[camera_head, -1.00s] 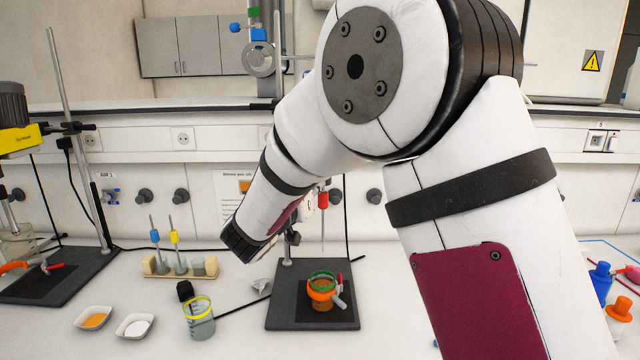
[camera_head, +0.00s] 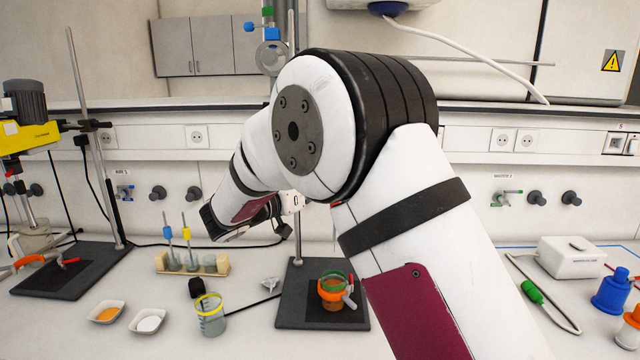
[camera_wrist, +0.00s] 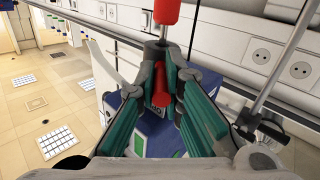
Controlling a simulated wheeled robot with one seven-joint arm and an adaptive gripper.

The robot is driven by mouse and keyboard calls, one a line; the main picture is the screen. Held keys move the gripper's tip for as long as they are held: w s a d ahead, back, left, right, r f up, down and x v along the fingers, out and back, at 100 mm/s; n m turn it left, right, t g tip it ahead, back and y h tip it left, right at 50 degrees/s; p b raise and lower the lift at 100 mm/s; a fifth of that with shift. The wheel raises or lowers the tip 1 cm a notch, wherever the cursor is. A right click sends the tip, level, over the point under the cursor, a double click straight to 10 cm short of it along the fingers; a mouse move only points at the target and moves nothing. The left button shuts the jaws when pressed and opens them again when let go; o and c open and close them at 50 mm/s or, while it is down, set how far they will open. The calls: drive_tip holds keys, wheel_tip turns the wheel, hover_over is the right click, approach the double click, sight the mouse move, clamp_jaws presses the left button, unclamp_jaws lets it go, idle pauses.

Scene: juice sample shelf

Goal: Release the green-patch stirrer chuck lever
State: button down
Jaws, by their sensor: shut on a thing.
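In the wrist view, my gripper (camera_wrist: 163,88) has its teal-lined fingers closed around a short red lever (camera_wrist: 161,97). Behind the lever is a dark blue body with a green patch (camera_wrist: 178,154) and white patches. A separate red piece (camera_wrist: 166,12) on a thin shaft shows at the top edge. In the head view, my arm hides the stirrer's body and the lever, and my fingertips cannot be made out. The lever's exact angle is hard to tell.
A beaker with orange liquid (camera_head: 332,306) stands on a dark stand base (camera_head: 295,312). A yellow stirrer (camera_head: 30,137) is at far left. Blue and orange bottles stand right.

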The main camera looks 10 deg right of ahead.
drive_tip(key=shift+r, duration=0.1)
drive_tip(key=c, duration=1.7)
unclamp_jaws()
drive_tip(key=shift+w, duration=0.15)
drive_tip(key=v, duration=1.2)
